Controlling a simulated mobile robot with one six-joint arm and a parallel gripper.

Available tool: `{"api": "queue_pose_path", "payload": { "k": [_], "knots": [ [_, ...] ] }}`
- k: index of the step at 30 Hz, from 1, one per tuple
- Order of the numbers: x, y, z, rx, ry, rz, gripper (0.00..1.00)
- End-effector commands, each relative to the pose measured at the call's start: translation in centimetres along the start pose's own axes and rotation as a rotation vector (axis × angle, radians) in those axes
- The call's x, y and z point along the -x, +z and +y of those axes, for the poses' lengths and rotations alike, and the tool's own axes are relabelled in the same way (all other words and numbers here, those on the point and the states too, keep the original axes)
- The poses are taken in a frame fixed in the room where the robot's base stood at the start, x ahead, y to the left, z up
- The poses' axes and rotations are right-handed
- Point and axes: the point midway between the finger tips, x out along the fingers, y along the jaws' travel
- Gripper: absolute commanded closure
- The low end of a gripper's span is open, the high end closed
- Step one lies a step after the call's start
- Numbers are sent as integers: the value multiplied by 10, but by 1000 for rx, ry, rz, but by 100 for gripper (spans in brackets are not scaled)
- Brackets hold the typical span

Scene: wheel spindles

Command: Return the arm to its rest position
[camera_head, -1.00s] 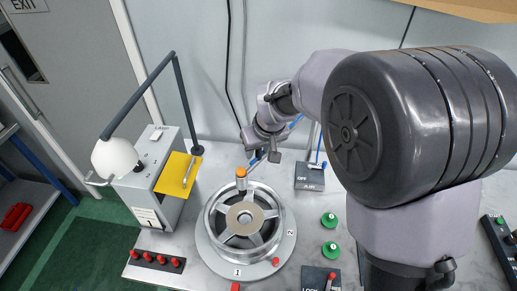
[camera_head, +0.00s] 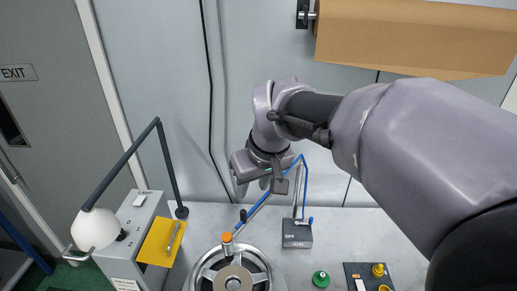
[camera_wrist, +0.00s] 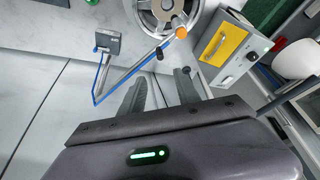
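My gripper (camera_head: 252,187) hangs from the raised arm, above and behind the wheel in the head view, near the back wall. In the wrist view my gripper (camera_wrist: 161,90) shows two grey fingers apart with nothing between them. The silver spoked wheel (camera_head: 207,268) lies flat on the bench, cut off by the lower edge. It also shows at the top of the wrist view (camera_wrist: 140,18). My gripper is clear of it. An orange-tipped upright piece (camera_head: 227,237) stands at the wheel's back edge.
A blue jointed air line (camera_head: 303,178) rises from the OFF box (camera_head: 296,235), close to my gripper. A lamp (camera_head: 95,228) and grey cabinet with yellow panel (camera_head: 161,242) stand left. A brown roll (camera_head: 410,38) hangs upper right. A green knob (camera_head: 321,279) sits in front.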

Motion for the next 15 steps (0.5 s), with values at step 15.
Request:
{"api": "queue_pose_path", "payload": {
  "k": [15],
  "knots": [
    [-85, 198, 26, -486, 25, 95, 61]
  ]
}}
